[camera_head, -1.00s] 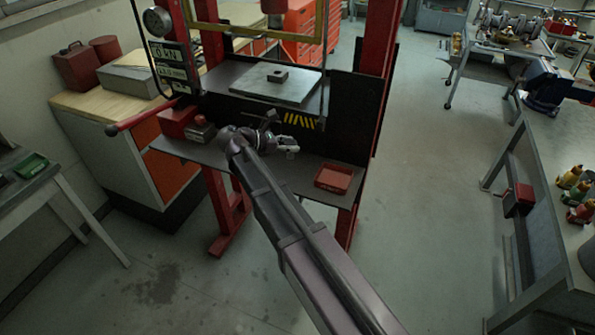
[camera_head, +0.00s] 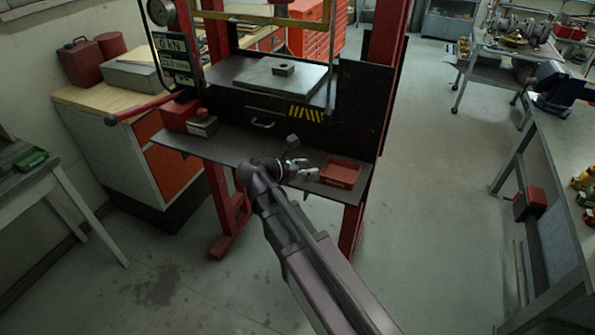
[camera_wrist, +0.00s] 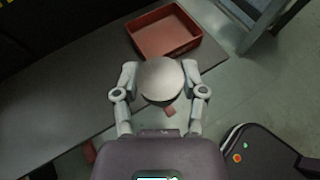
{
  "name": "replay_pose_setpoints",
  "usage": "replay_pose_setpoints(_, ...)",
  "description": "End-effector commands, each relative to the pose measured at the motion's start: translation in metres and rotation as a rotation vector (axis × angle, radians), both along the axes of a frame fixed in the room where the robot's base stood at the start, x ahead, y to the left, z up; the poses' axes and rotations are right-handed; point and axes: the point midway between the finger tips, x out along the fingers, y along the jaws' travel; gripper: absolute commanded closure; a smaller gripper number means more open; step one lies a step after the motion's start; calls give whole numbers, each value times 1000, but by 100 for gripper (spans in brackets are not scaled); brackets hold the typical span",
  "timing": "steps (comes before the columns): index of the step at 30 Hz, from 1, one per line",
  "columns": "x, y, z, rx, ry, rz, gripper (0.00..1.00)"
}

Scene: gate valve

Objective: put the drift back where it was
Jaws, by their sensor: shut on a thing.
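My gripper (camera_head: 307,172) is over the shelf at the front of the red press, just left of the red tray (camera_head: 341,173). In the wrist view its fingers (camera_wrist: 160,80) are shut on a round, pale metal piece, which I take to be the drift (camera_wrist: 160,77), seen end-on. Its length is hidden in this view, and it is too small to make out in the head view. The red tray (camera_wrist: 163,36) lies just beyond the held piece in the wrist view, and its visible floor looks empty.
The grey shelf (camera_head: 230,148) carries a red box (camera_head: 180,115) and a small grey-topped block (camera_head: 202,127) at its left. Above, a small dark block (camera_head: 284,69) sits on the press plate (camera_head: 265,78). The shelf between is clear. A red press leg (camera_head: 351,230) stands below the tray.

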Motion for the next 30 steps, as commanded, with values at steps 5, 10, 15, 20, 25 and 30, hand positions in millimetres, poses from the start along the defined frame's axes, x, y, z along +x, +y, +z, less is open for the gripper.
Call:
replay_pose_setpoints(5,-11,-6,-10,-2,-2,39,100)
replay_pose_setpoints(10,-11,-5,-9,-2,-2,44,100)
replay_pose_setpoints(15,-11,-6,-9,-3,-2,43,100)
replay_pose_setpoints(20,-6,-4,-10,-2,-2,42,100)
replay_pose_setpoints(25,14,3,-12,-2,-2,41,100)
replay_pose_setpoints(30,44,13,-15,-2,-2,40,100)
